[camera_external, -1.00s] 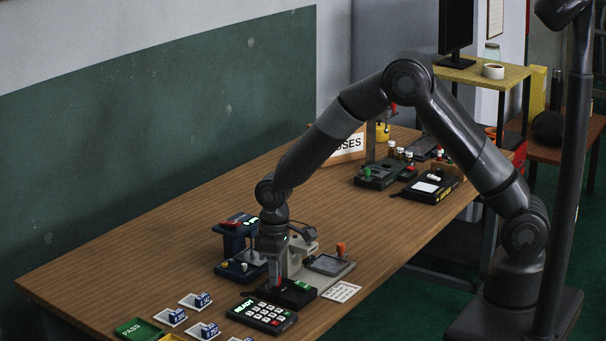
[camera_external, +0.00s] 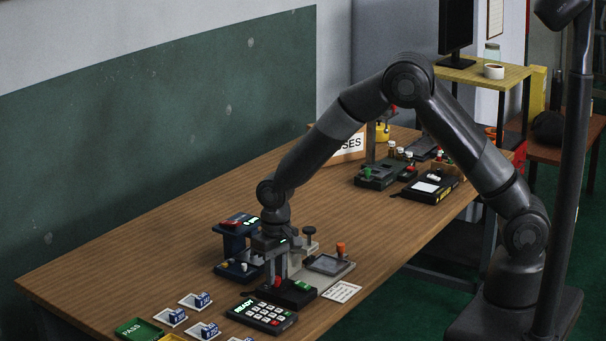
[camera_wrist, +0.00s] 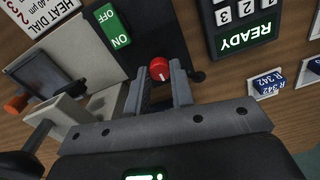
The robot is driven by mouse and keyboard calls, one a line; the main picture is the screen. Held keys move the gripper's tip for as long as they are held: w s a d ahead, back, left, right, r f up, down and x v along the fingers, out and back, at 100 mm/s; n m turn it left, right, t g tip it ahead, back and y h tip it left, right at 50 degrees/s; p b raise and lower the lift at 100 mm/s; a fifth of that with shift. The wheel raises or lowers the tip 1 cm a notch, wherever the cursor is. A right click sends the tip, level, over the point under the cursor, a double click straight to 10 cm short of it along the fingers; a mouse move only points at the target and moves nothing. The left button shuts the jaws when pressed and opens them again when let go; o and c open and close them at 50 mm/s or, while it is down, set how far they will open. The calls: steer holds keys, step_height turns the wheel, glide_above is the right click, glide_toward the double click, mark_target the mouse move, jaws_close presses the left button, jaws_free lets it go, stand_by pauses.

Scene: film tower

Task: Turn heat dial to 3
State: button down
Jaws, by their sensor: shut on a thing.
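The red heat dial (camera_wrist: 160,66) is a small round knob with a white pointer mark, on a black unit (camera_wrist: 160,30) with a green ON/OFF switch (camera_wrist: 112,25). In the external view the dial (camera_external: 277,281) shows low between the fingers. My gripper (camera_wrist: 162,82) points down at the dial with its fingertips on either side of it. It is shut on the dial; the external view also shows the gripper (camera_external: 275,275). No dial numbers are readable. A white card headed HEAT DIAL (camera_wrist: 42,12) lies beside the unit.
A keypad reading READY (camera_external: 262,316) sits close in front of the unit. A grey press-like fixture (camera_external: 325,265) and a dark blue device (camera_external: 238,250) stand close behind. Labelled blue blocks (camera_external: 203,300) lie at left. The table's middle is clear.

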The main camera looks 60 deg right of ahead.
stand_by(0.3)
steer(key=c, duration=1.3)
jaws_free()
steer(key=shift+o, duration=0.2)
steer(key=shift+r, duration=0.15)
step_height(320, 180, up, 10)
steer(key=shift+d+r, duration=0.15)
steer(key=shift+r, duration=0.1)
steer(key=shift+r, duration=0.1)
steer(key=s+d+r+t, duration=0.3)
steer(key=s+d+r, duration=0.95)
steer(key=r, duration=0.35)
steer(key=s+d+r+n+t, duration=0.1)
steer(key=s+d, duration=0.3)
steer(key=s, duration=0.4)
steer(key=s+d+r+t, duration=0.1)
steer(key=s+d, duration=0.3)
steer(key=s, duration=0.4)
steer(key=shift+s+r+n+t, duration=0.2)
steer(key=shift+s+n+t, duration=0.1)
steer(key=shift+s+n, duration=0.1)
